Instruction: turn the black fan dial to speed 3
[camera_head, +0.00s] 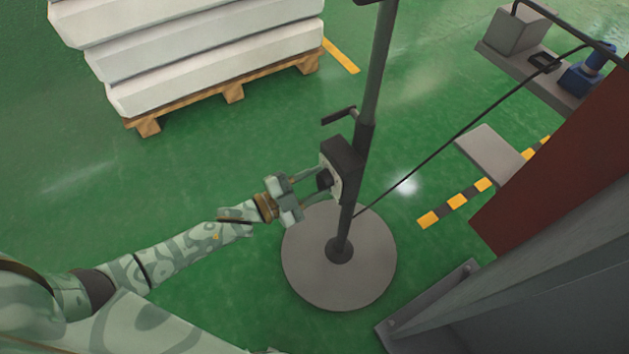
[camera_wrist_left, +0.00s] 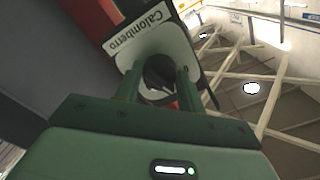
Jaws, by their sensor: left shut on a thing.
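The black fan dial (camera_head: 324,180) sits on the face of a dark control box (camera_head: 345,160) fixed to the fan's pole (camera_head: 369,110). My left gripper (camera_head: 322,181) reaches in from the left and is shut on the dial. The dial's pointer setting and the speed marks are too small or covered to read. The fan's round grey base (camera_head: 318,265) stands on the floor. My right gripper is not in view.
A crank handle (camera_head: 338,116) sticks out left above the box. A black cable (camera_head: 440,150) runs from the pole to the upper right. Stacked white mattresses (camera_head: 200,50) lie on a wooden pallet (camera_head: 233,92). A red-brown panel (camera_head: 560,150) stands right. Green floor at left is clear.

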